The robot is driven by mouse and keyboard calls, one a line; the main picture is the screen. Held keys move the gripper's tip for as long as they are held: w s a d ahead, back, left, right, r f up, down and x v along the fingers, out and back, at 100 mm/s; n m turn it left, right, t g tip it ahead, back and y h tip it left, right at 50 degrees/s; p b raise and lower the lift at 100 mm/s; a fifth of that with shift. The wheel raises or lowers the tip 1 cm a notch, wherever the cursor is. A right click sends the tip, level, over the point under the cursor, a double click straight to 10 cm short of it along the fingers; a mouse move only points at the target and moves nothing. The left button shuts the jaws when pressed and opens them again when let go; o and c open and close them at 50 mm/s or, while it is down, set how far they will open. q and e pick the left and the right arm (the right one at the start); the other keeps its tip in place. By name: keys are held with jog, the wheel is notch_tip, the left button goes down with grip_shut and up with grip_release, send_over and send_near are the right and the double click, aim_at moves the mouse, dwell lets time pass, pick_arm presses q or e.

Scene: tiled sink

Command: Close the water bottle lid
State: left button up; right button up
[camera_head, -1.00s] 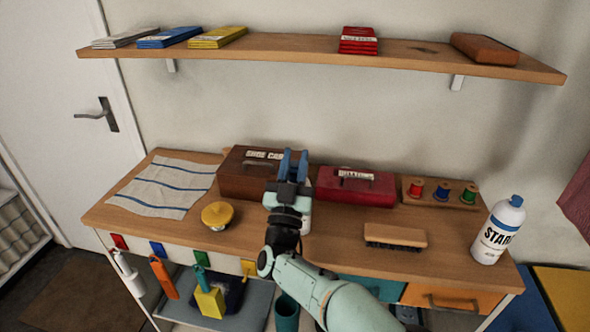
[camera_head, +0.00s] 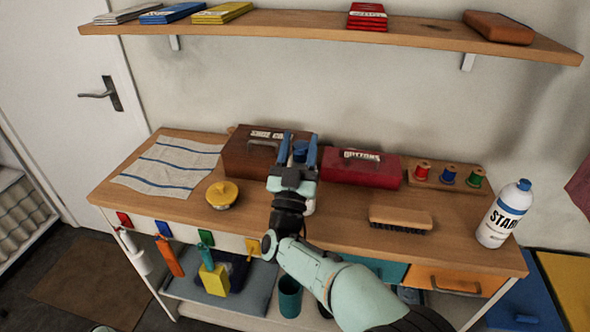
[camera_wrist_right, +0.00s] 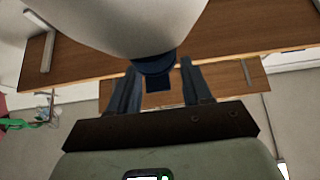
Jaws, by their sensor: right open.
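A white bottle with a blue top stands on the wooden bench, mostly hidden behind my right gripper (camera_head: 299,143) in the head view. Its blue top (camera_head: 300,154) shows between the two blue fingers. In the right wrist view, its white body (camera_wrist_right: 130,22) fills the upper middle, and the blue top (camera_wrist_right: 155,68) lies between the spread fingers (camera_wrist_right: 160,85). The gripper is open; I cannot tell whether a finger touches the top. Whether the lid is closed is unclear. My left gripper is out of view.
A brown box (camera_head: 245,160) and a red box (camera_head: 361,171) stand behind. A yellow-topped tin (camera_head: 222,193), a brush (camera_head: 400,218), thread spools (camera_head: 448,174) and a white starch bottle (camera_head: 503,215) stand around. A wall shelf (camera_head: 300,24) runs above.

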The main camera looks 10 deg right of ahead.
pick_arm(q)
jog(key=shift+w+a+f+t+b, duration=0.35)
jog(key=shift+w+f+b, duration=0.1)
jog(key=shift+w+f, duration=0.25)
pick_arm(e)
jog(key=v, duration=1.2)
jog(key=shift+s+f, duration=0.2)
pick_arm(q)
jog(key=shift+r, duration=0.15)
